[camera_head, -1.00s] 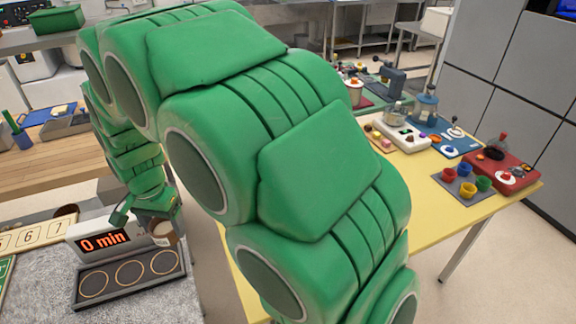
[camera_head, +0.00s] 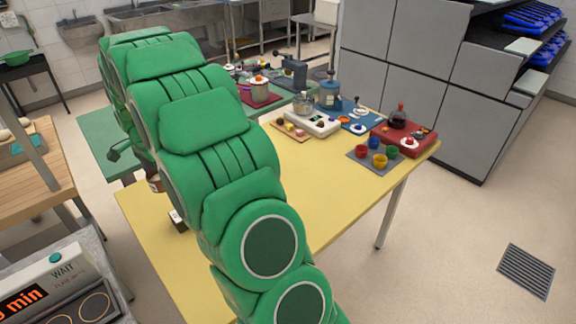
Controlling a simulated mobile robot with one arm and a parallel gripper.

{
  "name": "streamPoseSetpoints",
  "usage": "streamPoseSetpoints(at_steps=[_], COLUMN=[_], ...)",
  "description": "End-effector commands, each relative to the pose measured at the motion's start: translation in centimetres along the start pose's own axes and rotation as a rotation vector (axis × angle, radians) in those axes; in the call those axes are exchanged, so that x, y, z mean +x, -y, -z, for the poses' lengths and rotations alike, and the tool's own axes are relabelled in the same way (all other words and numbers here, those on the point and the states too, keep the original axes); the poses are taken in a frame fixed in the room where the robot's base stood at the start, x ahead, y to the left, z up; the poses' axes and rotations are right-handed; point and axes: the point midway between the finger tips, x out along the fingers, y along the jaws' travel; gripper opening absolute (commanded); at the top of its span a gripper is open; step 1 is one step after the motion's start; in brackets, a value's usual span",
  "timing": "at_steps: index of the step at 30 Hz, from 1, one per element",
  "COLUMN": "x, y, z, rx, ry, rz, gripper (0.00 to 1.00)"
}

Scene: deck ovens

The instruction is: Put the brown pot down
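My green arm crosses the left middle of the head view and hides most of my gripper (camera_head: 146,166). A small brown piece, which looks like the brown pot (camera_head: 155,183), shows at the arm's left edge beside the gripper, over the far left part of the yellow table (camera_head: 160,235). The pot has travelled with the gripper, so it appears held, though the fingertips are hidden. I cannot tell whether the pot touches the table. A small pale and brown item (camera_head: 178,220) shows just below, partly behind the arm.
The far end of the yellow table holds coloured cups (camera_head: 378,160), a red board (camera_head: 405,138), a white tray (camera_head: 312,124) and a blue lantern-like item (camera_head: 330,94). The table's near left part looks bare. A timer panel (camera_head: 45,290) stands on the counter at lower left.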

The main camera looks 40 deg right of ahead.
Motion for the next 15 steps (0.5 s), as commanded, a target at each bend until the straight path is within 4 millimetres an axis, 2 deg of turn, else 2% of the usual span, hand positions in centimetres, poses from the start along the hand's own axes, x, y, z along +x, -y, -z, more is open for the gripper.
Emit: streamPoseSetpoints(at_steps=[1, 3, 6, 15], x=[0.1, 0.1, 0.2, 0.4], y=[0.1, 0.2, 0.2, 0.4], z=[1.2, 2.5, 3.5, 4.1], rx=[0.027, 0.056, 0.08, 0.092], ry=[-0.001, -0.002, -0.003, -0.003], rz=[0.001, 0.002, 0.001, -0.001], gripper=[0.37, 0.37, 0.37, 0.37])
